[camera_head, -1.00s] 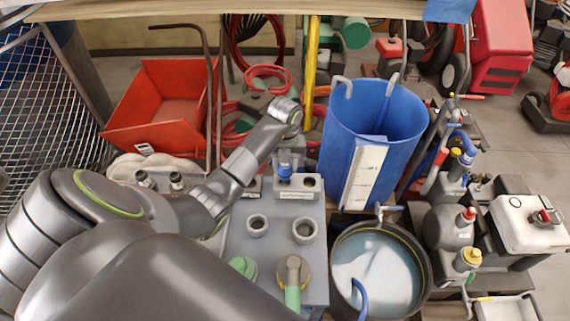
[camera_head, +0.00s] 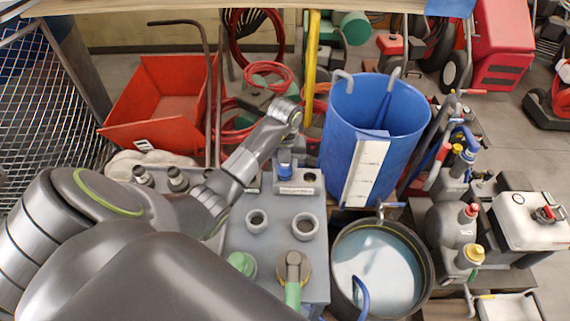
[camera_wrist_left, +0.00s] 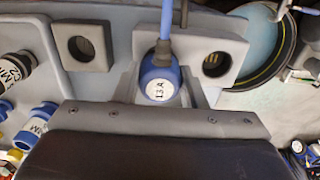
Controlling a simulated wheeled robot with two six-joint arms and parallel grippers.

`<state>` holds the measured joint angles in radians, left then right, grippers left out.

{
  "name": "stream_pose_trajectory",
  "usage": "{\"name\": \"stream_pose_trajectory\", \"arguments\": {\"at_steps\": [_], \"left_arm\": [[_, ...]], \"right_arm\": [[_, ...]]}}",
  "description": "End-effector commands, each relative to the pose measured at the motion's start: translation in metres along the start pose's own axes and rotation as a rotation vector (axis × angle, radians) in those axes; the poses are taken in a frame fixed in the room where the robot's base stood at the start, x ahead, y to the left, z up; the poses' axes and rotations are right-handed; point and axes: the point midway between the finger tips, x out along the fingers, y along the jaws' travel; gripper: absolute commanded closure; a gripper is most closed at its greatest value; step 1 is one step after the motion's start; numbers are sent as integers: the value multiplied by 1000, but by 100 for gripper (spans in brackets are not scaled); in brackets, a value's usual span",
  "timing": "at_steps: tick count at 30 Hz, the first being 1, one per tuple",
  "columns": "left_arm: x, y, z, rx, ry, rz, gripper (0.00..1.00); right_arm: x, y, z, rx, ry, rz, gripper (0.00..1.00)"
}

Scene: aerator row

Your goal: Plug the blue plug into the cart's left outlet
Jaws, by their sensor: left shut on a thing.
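The blue plug (camera_head: 285,170) is at the left part of the grey outlet block (camera_head: 299,190) on the cart (camera_head: 280,250) in the head view. My left gripper (camera_head: 285,157) is shut on it from above. The left wrist view shows the plug (camera_wrist_left: 158,84) with a white "13 A" label and a blue cable running up from it. It is between two grey housings with round openings, one to each side. The block's right outlet (camera_head: 310,178) looks empty. The plug and gripper hide the left outlet; I cannot tell whether the plug is seated. My right gripper is not in view.
Two grey rings (camera_head: 257,221) and green-handled parts (camera_head: 293,280) stand on the cart's near side. A tall blue bin (camera_head: 405,120) is just behind right, and a dark tub (camera_head: 428,270) is to the right. A red bin (camera_head: 150,125) is behind left.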

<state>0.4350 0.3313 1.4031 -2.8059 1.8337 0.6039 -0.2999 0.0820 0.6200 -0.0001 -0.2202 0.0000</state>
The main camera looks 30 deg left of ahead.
Motion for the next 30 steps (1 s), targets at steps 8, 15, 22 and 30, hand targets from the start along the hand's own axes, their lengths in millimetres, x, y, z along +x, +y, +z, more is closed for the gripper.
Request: {"name": "stream_pose_trajectory", "arguments": {"at_steps": [8,15,22,30], "left_arm": [[8,0,0,0,0,0,86],[14,0,0,0,0,0,86],[17,0,0,0,0,0,58],[17,0,0,0,0,0,37]], "right_arm": [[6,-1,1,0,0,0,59],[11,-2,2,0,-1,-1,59],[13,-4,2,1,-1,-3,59],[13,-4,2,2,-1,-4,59]]}}
